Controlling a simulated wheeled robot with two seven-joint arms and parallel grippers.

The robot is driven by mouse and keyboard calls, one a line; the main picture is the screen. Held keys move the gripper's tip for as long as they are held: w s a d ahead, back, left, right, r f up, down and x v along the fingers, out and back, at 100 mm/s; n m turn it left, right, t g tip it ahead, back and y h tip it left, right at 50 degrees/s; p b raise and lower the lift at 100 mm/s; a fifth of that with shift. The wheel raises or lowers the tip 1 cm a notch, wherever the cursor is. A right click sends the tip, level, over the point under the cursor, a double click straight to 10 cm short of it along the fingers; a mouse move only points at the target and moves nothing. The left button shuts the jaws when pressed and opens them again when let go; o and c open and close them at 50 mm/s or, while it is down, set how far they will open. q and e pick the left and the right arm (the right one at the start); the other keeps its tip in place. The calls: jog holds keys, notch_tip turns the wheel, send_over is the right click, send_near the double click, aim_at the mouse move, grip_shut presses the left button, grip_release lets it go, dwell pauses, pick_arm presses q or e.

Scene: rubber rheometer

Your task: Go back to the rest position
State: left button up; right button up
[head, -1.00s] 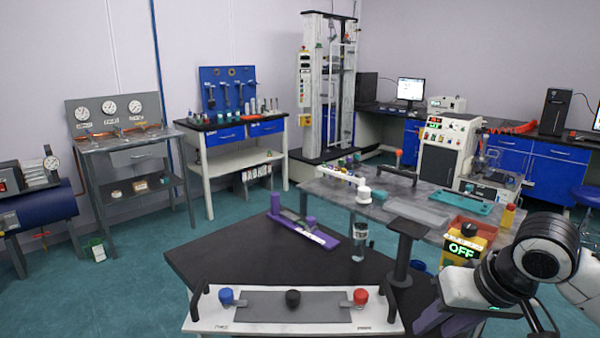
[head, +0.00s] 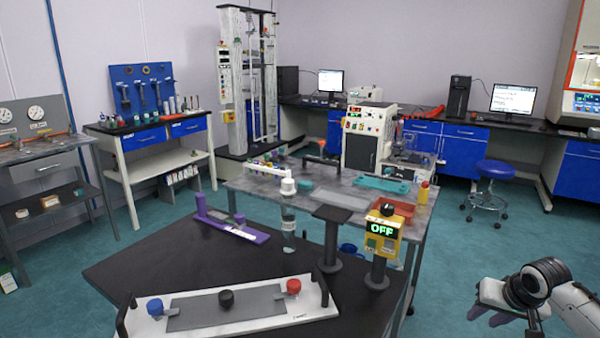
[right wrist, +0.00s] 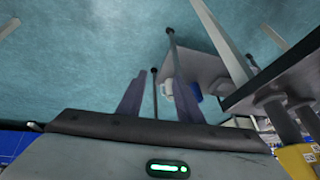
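My right gripper (head: 487,316) is at the lower right of the head view, over the floor to the right of the black table (head: 150,262). Its two purple fingers stand apart in the right wrist view (right wrist: 158,98), with nothing held between them. My left gripper does not show in either view.
A white panel with blue, black and red knobs (head: 312,298) lies on the black table. A yellow box reading OFF (head: 381,230) stands at its right edge. A grey bench (head: 250,187) stands behind. Open teal floor (head: 440,245) lies right, with a blue stool (head: 496,169).

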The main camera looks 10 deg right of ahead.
jog(key=w+d+r+n+t+h, duration=0.2)
jog(key=w+d+r+n+t, duration=0.1)
jog(key=w+r+n+t, duration=0.4)
jog(key=w+d+r+n+t+h, duration=0.2)
jog(key=w+r+n+t, duration=0.15)
jog(key=r, duration=0.65)
jog(key=s+a+f+n+g+y, duration=0.15)
jog(key=s+a+f, duration=0.25)
jog(key=a+f, duration=0.45)
jog(key=s+a+f+g+y, duration=0.15)
jog(key=s+a+f, duration=0.25)
jog(key=a+f, duration=0.4)
jog(key=s+a+f+g+y, duration=0.15)
jog(key=s+a+f, duration=0.25)
jog(key=a+f, duration=0.45)
jog(key=s+a+f+m+g+y, duration=0.1)
jog(key=s+a+f+y, duration=0.1)
jog(key=s+a+f, duration=0.3)
jog(key=s+a+f+m+g+y, duration=0.1)
jog(key=s+a+f, duration=0.4)
jog(key=s+a, duration=0.8)
jog(key=shift+s+a+m+g+y, duration=0.3)
jog(key=shift+s+m+y, duration=0.15)
jog(key=shift+s, duration=0.4)
jog(key=shift+f, duration=0.1)
